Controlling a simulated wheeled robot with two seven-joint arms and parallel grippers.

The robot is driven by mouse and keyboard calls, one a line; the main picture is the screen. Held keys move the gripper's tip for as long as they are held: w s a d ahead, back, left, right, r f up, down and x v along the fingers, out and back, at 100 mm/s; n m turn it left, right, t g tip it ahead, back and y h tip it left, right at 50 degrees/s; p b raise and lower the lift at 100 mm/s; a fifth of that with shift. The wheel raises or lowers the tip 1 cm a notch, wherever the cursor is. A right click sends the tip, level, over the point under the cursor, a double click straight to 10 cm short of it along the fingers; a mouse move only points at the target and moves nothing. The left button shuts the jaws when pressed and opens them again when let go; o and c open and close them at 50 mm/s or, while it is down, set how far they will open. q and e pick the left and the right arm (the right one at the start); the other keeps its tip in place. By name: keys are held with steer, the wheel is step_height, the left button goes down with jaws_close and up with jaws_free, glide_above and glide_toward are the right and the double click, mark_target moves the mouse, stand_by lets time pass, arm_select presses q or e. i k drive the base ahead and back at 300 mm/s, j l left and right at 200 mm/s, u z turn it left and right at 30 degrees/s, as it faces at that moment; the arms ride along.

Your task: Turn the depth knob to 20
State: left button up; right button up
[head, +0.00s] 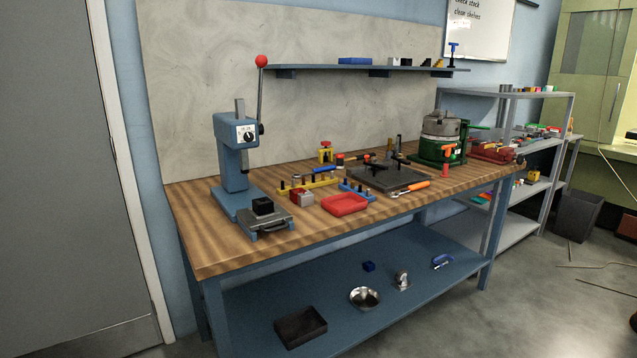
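The depth knob (246,134) is a small black knob on a white dial plate on the head of a blue press (233,165). The press stands at the left end of the wooden bench. The dial's markings are too small to read, so I cannot tell the knob's setting. A lever with a red ball (261,61) rises from the press's right side. A black block (263,205) sits in a grey vise at the press's base. Neither of my grippers shows in the head view.
On the bench (215,258) are a red tray (344,204), a dark plate (388,180), a green machine (440,140) and several small tools. A blue wall shelf (350,68) hangs above. The bench's front left corner is clear.

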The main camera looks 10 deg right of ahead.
mark_target(248, 137)
steer(key=i+z, duration=0.15)
steer(key=i, duration=0.85)
steer(key=i+j+z, duration=0.1)
steer(key=i, duration=0.9)
